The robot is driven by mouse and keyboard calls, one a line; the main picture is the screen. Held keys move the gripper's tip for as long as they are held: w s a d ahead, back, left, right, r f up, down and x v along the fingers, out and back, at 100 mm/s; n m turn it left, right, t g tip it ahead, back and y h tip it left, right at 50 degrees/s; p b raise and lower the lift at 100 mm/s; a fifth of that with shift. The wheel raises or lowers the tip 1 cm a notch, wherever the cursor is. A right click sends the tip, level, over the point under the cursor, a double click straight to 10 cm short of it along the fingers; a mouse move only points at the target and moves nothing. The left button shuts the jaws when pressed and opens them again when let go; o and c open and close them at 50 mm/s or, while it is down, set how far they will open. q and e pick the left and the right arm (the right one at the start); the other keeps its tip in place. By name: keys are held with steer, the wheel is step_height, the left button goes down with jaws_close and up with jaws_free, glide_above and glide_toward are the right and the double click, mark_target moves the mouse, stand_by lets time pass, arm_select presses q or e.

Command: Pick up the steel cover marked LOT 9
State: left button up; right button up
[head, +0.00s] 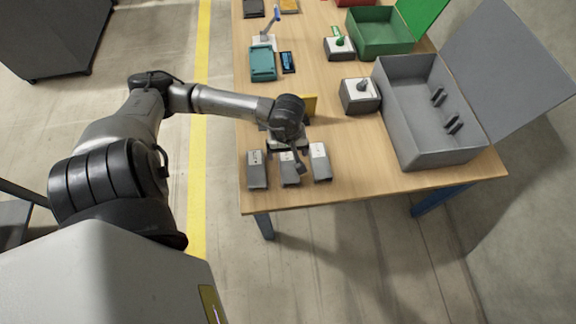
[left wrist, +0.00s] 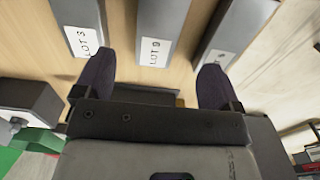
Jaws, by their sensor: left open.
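Three grey steel covers with white labels lie side by side near the table's front edge. The middle one is the LOT 9 cover (head: 289,173), its label readable in the left wrist view (left wrist: 160,28). The LOT 3 cover (head: 320,163) is right of it in the head view and left in the wrist view (left wrist: 86,30). The third cover (head: 257,172) has a label I cannot read. My left gripper (left wrist: 156,68) is open and empty above the covers, its fingers to either side of the LOT 9 cover's near end. My right gripper is not in view.
A large grey open box (head: 404,118) with its lid raised stands at the right. A grey block with a knob (head: 360,97) is beside it. A green box (head: 377,38), a teal tray (head: 263,64) and a dark device (head: 288,62) are farther back. The table's front edge is close to the covers.

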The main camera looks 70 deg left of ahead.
mark_target(288, 164)
arm_select(q)
steer(key=shift+f+b, duration=0.4)
steer(key=shift+f, duration=1.15)
steer(key=shift+d+f+b, duration=0.1)
steer(key=shift+f+b, duration=1.25)
steer(key=shift+f, duration=1.25)
steer(key=shift+c, duration=0.2)
steer(key=c, duration=1.2)
steer(key=shift+o, duration=0.2)
steer(key=shift+r, duration=0.1)
